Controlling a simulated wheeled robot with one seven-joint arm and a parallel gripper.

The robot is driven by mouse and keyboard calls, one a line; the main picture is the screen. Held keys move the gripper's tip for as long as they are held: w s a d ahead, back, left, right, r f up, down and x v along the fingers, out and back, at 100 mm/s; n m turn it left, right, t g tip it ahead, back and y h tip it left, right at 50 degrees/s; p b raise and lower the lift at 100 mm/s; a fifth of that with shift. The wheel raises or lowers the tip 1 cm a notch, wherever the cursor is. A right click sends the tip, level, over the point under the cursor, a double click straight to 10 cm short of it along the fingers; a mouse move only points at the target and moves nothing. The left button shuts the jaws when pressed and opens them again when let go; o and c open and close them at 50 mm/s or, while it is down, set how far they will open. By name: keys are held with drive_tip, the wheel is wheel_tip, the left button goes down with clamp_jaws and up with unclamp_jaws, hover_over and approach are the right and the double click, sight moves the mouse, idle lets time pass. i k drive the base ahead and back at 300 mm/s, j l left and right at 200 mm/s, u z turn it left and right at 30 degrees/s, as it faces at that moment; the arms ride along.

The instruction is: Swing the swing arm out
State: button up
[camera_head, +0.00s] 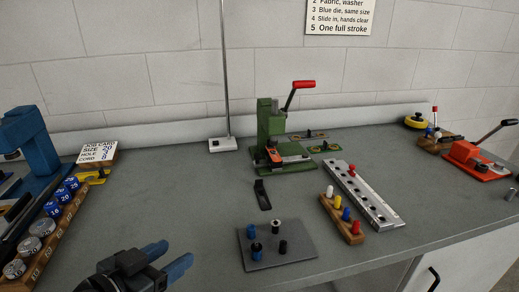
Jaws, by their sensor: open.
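A green press (270,122) stands on the grey bench near the wall, with a red-handled lever (294,94) raised to the upper right. A small orange-and-black part (274,155) sits low on its front, over the green base; it may be the swing arm, but I cannot tell for sure. My gripper (167,259) is at the lower left, with its blue-tipped fingers apart and nothing seen between them. It is well in front and to the left of the press, touching nothing that I can see.
A grey plate (277,262) with several pegs, a wooden peg block (340,217) and a long metal rail (364,195) stand in front of the press. A black strip (262,196) lies nearer. A thin pole (225,70) rises at left.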

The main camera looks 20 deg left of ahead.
sight(275, 167)
drive_tip(key=i, duration=1.2)
